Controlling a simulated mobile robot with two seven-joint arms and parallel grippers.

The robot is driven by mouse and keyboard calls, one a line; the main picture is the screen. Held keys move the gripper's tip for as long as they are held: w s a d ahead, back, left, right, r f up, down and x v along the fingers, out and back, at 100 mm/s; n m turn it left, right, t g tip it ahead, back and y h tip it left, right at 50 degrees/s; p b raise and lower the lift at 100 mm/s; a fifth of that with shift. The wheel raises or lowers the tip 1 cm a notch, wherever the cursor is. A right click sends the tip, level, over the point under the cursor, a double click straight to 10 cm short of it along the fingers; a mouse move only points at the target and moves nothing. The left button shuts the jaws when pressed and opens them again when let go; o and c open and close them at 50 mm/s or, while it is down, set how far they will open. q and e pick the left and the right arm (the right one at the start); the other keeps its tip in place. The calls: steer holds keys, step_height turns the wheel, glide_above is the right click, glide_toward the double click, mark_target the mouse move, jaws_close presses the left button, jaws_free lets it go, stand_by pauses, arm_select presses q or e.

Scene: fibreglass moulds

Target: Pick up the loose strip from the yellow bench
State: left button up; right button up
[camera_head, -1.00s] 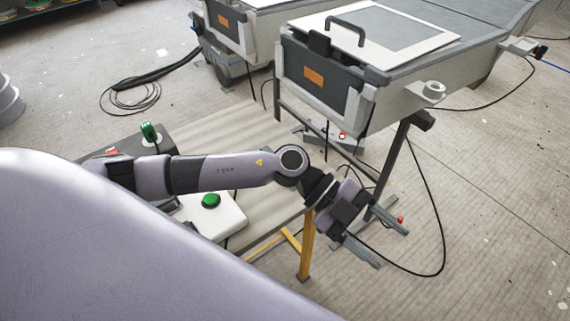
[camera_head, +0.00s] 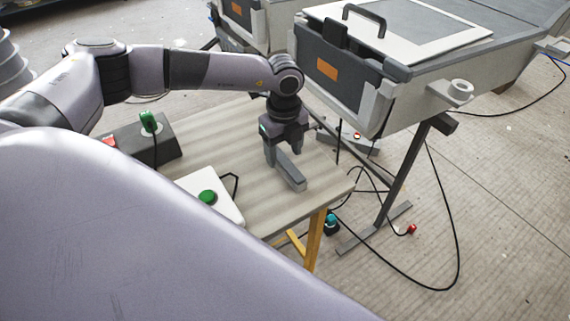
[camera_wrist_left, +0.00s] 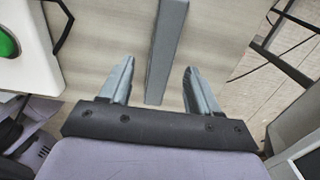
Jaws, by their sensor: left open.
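The loose strip (camera_head: 292,175) is a narrow grey bar on the pale top of the yellow-legged bench (camera_head: 245,165). My left gripper (camera_head: 284,150) points down over the bench at the strip's far end and covers part of it. In the left wrist view the strip (camera_wrist_left: 167,45) runs lengthwise from the top edge down between the two open fingers of the left gripper (camera_wrist_left: 158,70). Whether the fingertips touch the bench top cannot be told. My right gripper is not in view.
A white box with a green button (camera_head: 208,197) and a dark box with a green plug (camera_head: 149,121) stand on the bench left of the strip. A large grey mould (camera_head: 395,75) on a stand rises close behind and right. Cables (camera_head: 455,230) lie on the floor.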

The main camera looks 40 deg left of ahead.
mark_target(284, 160)
arm_select(q)
step_height(284, 160, down, 4)
steer(key=shift+r, duration=0.15)
steer(key=c, duration=1.1)
steer(key=shift+r, duration=0.1)
